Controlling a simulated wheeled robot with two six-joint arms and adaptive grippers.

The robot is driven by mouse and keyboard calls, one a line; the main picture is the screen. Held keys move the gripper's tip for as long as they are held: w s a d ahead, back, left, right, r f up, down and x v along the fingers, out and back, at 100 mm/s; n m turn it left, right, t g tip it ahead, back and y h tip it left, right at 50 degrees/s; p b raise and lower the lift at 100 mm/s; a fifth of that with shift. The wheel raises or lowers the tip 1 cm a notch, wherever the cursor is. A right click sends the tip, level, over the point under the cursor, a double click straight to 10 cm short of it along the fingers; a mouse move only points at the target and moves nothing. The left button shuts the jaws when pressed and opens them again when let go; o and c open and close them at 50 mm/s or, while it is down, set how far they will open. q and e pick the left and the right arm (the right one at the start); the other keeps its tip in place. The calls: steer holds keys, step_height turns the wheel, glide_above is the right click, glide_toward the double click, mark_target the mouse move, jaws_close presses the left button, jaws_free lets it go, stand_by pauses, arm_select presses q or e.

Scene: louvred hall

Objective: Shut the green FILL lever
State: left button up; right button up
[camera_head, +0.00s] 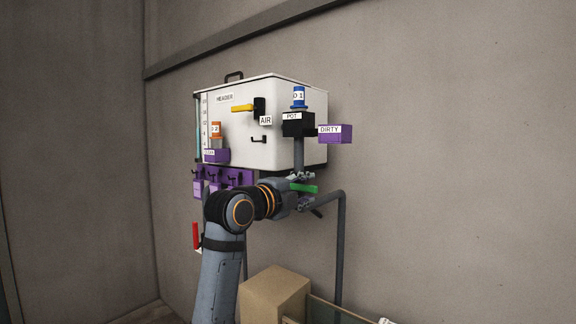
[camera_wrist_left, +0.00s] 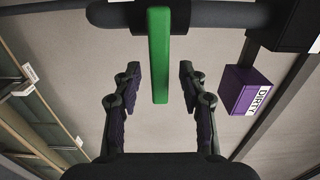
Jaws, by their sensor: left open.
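The green lever (camera_head: 304,188) sticks out at the pipe below the white header tank, at my left gripper (camera_head: 303,190). No FILL label on it is readable. In the left wrist view the green lever (camera_wrist_left: 159,55) hangs from a dark pipe across the top of the picture. My left gripper (camera_wrist_left: 159,90) is open, with one finger on each side of the lever's free end. Gaps show between the lever and both fingers. My right gripper is not in view.
The white header tank (camera_head: 270,150) has a yellow AIR lever (camera_head: 242,108). A purple DIRTY block (camera_head: 336,134) juts right of the black POT block (camera_head: 298,125). A red handle (camera_head: 196,237) hangs lower left. A cardboard box (camera_head: 274,295) stands below.

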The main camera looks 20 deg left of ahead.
arm_select(q)
steer(key=b+v, duration=0.1)
steer(key=v, duration=1.7)
steer(key=shift+s+b, duration=0.4)
